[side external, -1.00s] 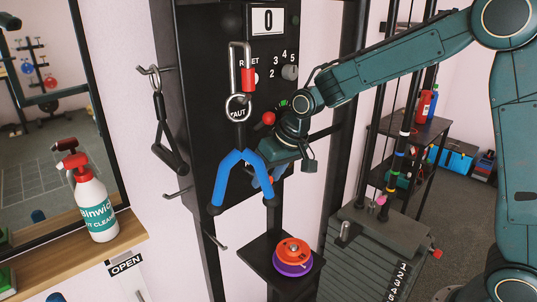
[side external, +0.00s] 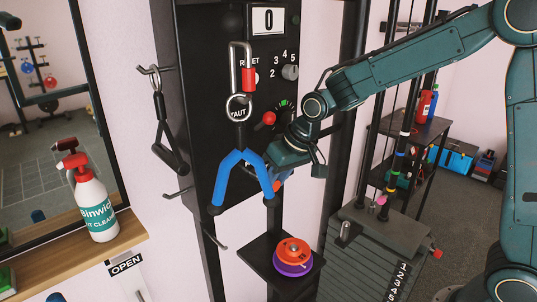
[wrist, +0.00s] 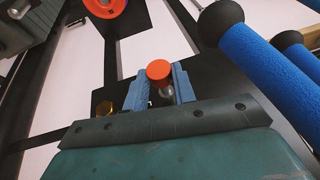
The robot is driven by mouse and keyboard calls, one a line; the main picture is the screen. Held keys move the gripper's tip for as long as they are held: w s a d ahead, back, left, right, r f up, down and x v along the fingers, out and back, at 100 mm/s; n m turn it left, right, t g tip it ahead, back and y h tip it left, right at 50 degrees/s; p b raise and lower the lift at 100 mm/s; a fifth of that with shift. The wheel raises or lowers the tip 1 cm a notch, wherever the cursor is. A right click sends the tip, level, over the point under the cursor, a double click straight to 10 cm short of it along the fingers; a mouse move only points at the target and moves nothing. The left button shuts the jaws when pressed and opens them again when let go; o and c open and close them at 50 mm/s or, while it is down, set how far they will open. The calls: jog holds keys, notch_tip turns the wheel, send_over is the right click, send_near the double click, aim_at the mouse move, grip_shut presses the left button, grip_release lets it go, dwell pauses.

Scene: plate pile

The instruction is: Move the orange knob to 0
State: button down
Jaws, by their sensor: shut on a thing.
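The orange knob (wrist: 158,69) shows in the wrist view as a round orange cap on a shiny metal stem. It sits between the two blue-grey fingers of my gripper (wrist: 161,86), which is shut on it. In the side view my gripper (side external: 280,176) is low on the black panel, partly behind the blue handle grips. A bit of orange (side external: 277,186) shows at its fingertips there, mostly hidden. The scale around the orange knob and its pointing direction cannot be read.
The blue handle (side external: 238,172) hangs from a carabiner (side external: 240,75) close in front of my gripper. A red ball lever (side external: 269,118) and a grey knob (side external: 290,72) are higher on the panel. A small shelf (side external: 262,265) holds orange and purple discs (side external: 293,254) below.

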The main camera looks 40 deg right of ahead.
jog(key=c, duration=1.1)
grip_release()
jog(key=shift+s, duration=0.2)
jog(key=shift+r, duration=0.15)
jog(key=v, duration=1.3)
jog(key=shift+s+d+r, duration=0.1)
jog(key=shift+r, duration=0.2)
jog(key=shift+s, duration=0.1)
jog(key=shift+t+h, duration=0.5)
jog(key=shift+h, duration=0.3)
jog(key=s+d+f, duration=0.1)
jog(key=s, duration=0.6)
jog(key=s+d+f, duration=0.1)
jog(key=s+d, duration=0.1)
jog(key=s, duration=0.5)
jog(key=s+d+f, duration=0.1)
jog(key=s+d, duration=0.1)
jog(key=s, duration=0.5)
jog(key=shift+s+d+f, duration=0.2)
jog(key=shift+s+f, duration=0.05)
jog(key=shift+f, duration=0.1)
